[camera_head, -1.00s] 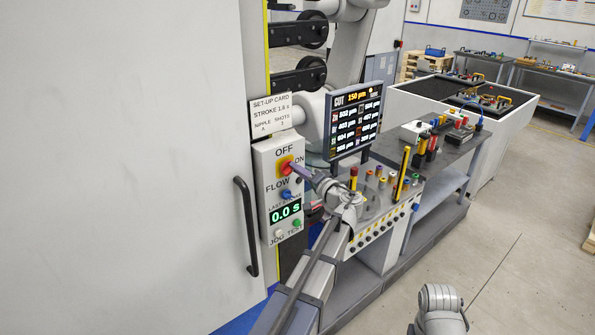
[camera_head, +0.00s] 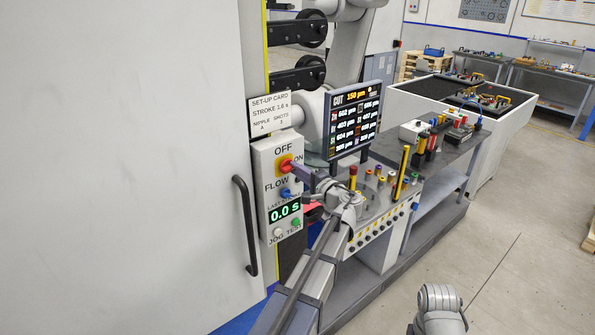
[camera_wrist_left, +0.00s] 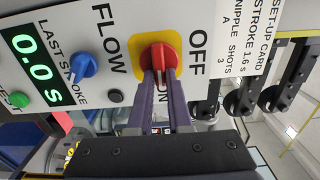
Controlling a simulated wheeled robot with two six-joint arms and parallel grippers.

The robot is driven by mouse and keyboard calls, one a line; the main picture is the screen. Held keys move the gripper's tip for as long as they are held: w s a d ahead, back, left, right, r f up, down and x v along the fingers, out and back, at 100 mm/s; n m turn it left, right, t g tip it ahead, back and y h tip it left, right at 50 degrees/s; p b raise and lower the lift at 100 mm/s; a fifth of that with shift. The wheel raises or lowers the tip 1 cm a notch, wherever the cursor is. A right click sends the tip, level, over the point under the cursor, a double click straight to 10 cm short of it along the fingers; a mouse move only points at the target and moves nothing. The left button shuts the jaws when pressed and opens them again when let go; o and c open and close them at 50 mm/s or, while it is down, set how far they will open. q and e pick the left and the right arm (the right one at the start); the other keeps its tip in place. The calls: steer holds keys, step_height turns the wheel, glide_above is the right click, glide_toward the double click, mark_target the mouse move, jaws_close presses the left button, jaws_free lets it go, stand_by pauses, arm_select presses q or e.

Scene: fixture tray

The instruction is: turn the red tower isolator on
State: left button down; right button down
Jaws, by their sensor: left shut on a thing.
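The red isolator knob (camera_head: 284,165) sits on a yellow plate on the white control panel (camera_head: 266,180), between the OFF and ON labels. My left gripper (camera_head: 293,167) comes from the right and is shut on the red knob. In the left wrist view the two purple fingers (camera_wrist_left: 158,84) sit on either side of the knob's ridge (camera_wrist_left: 158,58). The ridge there lies in line with the fingers, pointing to the ON label, which the fingers partly cover. My right gripper is out of view.
A blue knob (camera_head: 285,193), a display (camera_head: 285,212) reading 0.0 s and small buttons lie below the isolator. A black door handle (camera_head: 246,225) stands to the left. A monitor (camera_head: 357,120) and a fixture bench (camera_head: 375,205) with coloured parts are to the right.

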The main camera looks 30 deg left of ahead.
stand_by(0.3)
arm_select(q)
steer(key=c, duration=0.8)
jaws_free()
steer(key=shift+c, duration=0.2)
steer(key=v, duration=0.8)
steer(key=s+d+f+g+h+b, duration=0.2)
steer(key=s+d+f+h+b, duration=0.25)
steer(key=f, duration=0.45)
steer(key=s+d+f+n+g+h+b, duration=0.1)
steer(key=s+d+f+h, duration=0.2)
steer(key=s+d+f, duration=0.45)
steer(key=s+d+f+g+h+b, duration=0.2)
steer(key=s+d+f+h+b, duration=0.3)
steer(key=f, duration=0.6)
steer(key=s+d+f+g+h, duration=0.2)
steer(key=s+d+f, duration=0.3)
steer(key=s+d, duration=0.3)
steer(key=d+h, duration=0.1)
steer(key=d, duration=0.2)
